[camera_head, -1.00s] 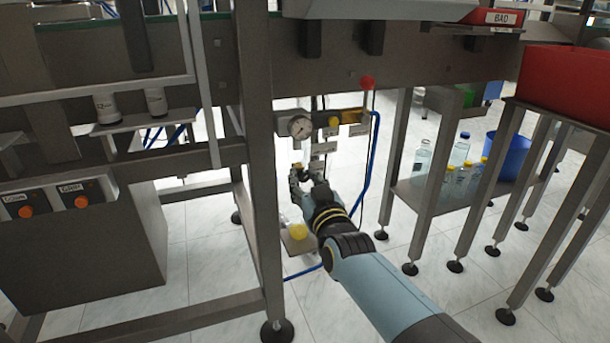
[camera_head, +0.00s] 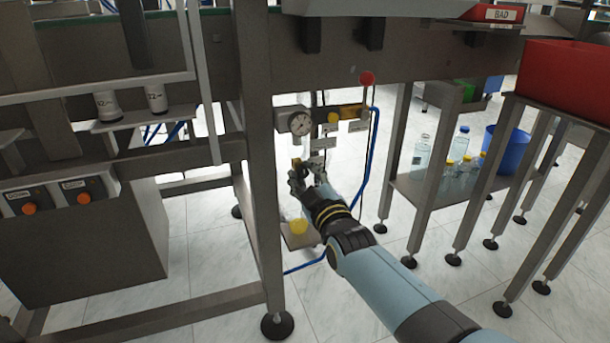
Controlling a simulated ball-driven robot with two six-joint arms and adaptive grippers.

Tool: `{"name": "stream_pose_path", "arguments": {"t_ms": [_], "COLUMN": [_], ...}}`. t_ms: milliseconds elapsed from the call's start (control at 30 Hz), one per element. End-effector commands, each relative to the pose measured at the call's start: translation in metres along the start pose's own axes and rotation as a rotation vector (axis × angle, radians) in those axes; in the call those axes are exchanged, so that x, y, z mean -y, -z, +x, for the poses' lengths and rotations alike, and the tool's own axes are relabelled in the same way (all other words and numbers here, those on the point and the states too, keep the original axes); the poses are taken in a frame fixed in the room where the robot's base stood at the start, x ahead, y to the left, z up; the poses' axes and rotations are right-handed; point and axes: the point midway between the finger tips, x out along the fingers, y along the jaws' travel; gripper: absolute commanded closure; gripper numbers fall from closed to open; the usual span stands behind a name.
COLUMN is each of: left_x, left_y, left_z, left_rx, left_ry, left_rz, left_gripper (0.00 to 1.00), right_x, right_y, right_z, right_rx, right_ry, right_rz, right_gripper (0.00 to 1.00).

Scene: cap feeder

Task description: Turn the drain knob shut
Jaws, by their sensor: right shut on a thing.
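My right gripper (camera_head: 308,172) is under the machine beam, below the round pressure gauge (camera_head: 300,124). It is shut on the drain knob (camera_head: 296,162), a small yellowish part at its fingertips. The fingers hide most of the knob, so its angle cannot be told. A clear bowl-like part (camera_head: 304,148) hangs partly hidden between the gauge and the gripper. My left gripper is not in view.
A steel leg (camera_head: 262,200) stands close left of the gripper. A blue hose (camera_head: 371,150) runs down at its right. A shelf with bottles (camera_head: 421,152) stands further right.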

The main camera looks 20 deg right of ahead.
Motion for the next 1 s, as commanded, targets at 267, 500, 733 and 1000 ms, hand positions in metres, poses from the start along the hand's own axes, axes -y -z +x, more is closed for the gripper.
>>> {"name": "stream_pose_path", "arguments": {"t_ms": [267,500,733,1000], "left_x": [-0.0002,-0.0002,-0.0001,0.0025], "left_y": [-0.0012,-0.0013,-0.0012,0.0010], "left_z": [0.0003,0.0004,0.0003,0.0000], "left_rx": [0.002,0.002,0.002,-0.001], "left_ry": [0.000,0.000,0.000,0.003], "left_rz": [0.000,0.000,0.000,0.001], "left_gripper": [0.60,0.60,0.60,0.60], "right_x": [0.0024,0.0025,0.0017,0.0009], "right_y": [-0.0016,-0.0018,-0.0012,-0.0007], "right_z": [-0.0014,-0.0015,-0.0009,-0.0026], "right_rx": [0.003,0.003,0.002,0.001], "right_ry": [0.005,0.006,0.004,0.003], "right_rz": [-0.021,-0.020,-0.019,-0.019], "right_gripper": [1.00,1.00,0.54,0.54]}}
